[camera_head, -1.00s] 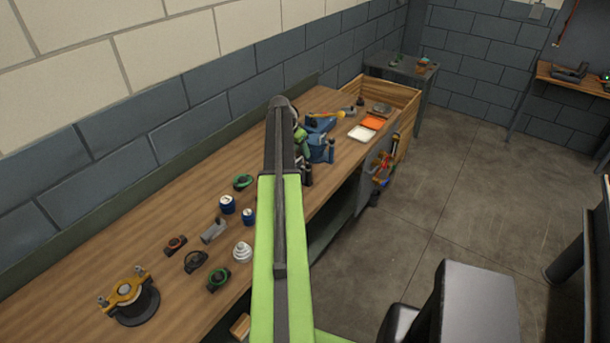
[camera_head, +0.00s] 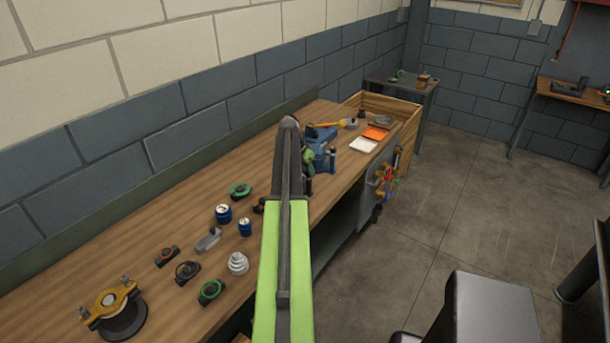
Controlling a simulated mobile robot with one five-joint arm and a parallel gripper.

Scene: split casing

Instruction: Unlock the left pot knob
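A round dark pot (camera_head: 118,318) stands at the near left of the wooden bench. The right knob (camera_head: 126,281) is at the bar's far end. My green and dark arm reaches away over the bench, well right of the pot. My gripper is mostly hidden at the arm's far end, near a blue vise, and its fingers cannot be told apart. Nothing of mine touches the pot.
Beyond the arm are the blue vise (camera_head: 321,150) and white and orange trays (camera_head: 363,145).

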